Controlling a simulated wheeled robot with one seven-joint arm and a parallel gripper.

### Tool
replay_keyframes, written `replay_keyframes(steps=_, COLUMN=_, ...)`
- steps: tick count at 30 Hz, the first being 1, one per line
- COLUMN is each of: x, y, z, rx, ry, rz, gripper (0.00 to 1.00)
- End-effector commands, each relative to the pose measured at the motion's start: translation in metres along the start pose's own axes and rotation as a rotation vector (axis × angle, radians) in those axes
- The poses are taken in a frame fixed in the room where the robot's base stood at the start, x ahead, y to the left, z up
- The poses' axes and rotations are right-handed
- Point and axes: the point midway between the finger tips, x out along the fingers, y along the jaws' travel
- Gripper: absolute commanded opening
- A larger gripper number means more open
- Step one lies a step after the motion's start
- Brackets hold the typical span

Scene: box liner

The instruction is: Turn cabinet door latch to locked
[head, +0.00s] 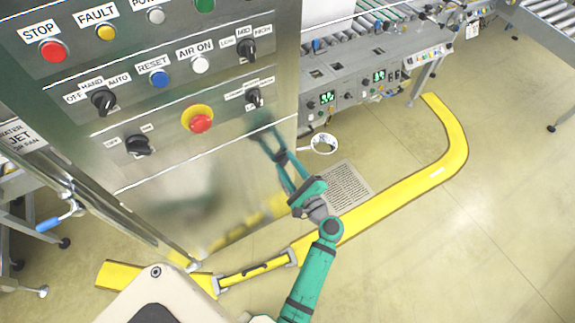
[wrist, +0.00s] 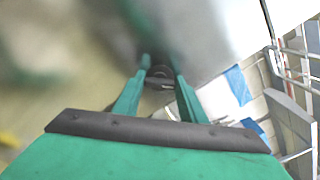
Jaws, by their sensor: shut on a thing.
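The cabinet (head: 150,215) is a shiny metal control cabinet filling the left of the head view. My gripper (head: 281,158) reaches up to its lower panel, near the right edge, and its green fingers are mirrored in the metal. In the wrist view, my gripper (wrist: 160,76) is shut on a small dark piece, the latch (wrist: 160,71), with a finger on each side. In the head view the fingers hide the latch. Its turn angle and any lock marking cannot be read.
Above are a red emergency button (head: 200,123) on a yellow ring and black selector knobs, one (head: 254,98) near the right edge. A yellow floor guard rail (head: 400,196) curves around the cabinet. A roller conveyor (head: 370,75) stands behind.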

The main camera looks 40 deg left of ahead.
Motion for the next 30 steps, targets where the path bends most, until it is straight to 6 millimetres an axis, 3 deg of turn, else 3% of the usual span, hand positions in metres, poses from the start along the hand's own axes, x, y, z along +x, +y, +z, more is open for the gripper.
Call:
replay_keyframes(steps=18, x=0.0014, y=0.0044, z=0.0028, rx=-0.552, ry=-0.010, rz=0.003, gripper=0.15)
replay_keyframes(steps=30, x=0.0020, y=0.0059, z=0.0029, rx=-0.751, ry=-0.012, rz=0.003, gripper=0.15)
